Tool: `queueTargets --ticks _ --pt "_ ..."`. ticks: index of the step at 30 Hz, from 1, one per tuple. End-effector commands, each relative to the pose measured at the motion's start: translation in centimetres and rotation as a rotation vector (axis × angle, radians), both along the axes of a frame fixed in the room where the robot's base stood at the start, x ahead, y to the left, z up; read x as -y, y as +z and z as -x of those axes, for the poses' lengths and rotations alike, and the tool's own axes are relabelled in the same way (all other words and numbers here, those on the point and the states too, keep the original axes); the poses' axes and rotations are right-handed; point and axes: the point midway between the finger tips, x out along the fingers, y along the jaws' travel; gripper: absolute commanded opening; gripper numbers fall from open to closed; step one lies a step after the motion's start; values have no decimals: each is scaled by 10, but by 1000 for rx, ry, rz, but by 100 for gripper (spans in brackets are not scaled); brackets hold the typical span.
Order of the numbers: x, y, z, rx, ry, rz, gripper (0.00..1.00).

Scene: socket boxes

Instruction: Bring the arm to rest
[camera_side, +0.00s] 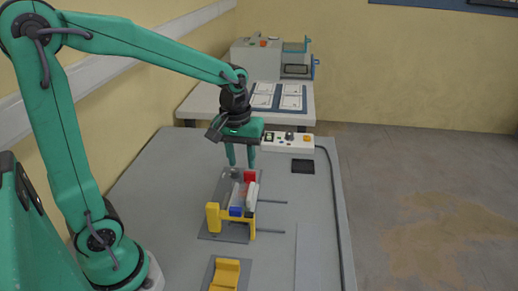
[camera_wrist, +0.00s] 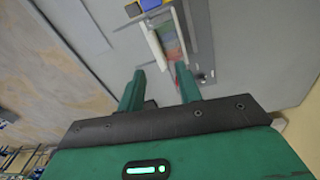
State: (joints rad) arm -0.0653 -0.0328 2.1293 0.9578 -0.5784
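My gripper (camera_side: 241,156) hangs from the green arm above the far end of a fixture on the table, with its fingers pointing down. In the wrist view my gripper's two green fingers (camera_wrist: 160,88) stand apart with nothing between them. The fixture is a grey plate (camera_side: 212,228) carrying a yellow bracket (camera_side: 213,217), a white bar (camera_side: 252,197), a blue block (camera_side: 236,211) and a red block (camera_side: 250,176). The white bar also shows in the wrist view (camera_wrist: 154,46), beyond the fingertips. The fingers look clear of the parts.
A yellow part (camera_side: 226,272) sits on another plate near the front. A white control box (camera_side: 288,142) with a cable and a dark pad (camera_side: 303,166) lie at the back right. A second table (camera_side: 200,105) with papers stands behind. The table's left side is clear.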

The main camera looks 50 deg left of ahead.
Motion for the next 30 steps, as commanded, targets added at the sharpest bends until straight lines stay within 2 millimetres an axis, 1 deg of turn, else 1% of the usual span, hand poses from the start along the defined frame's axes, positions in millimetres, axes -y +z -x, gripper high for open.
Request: queueTargets --ticks 1,6,15,24,30 --pt "2 8 6 25 -32 -4 35" --pt "7 27 27 96 -144 -23 35" --pt "14 51 66 218 -342 -71 35" --pt "20 63 102 334 -526 -137 35" --pt "22 64 116 378 -604 -171 35"
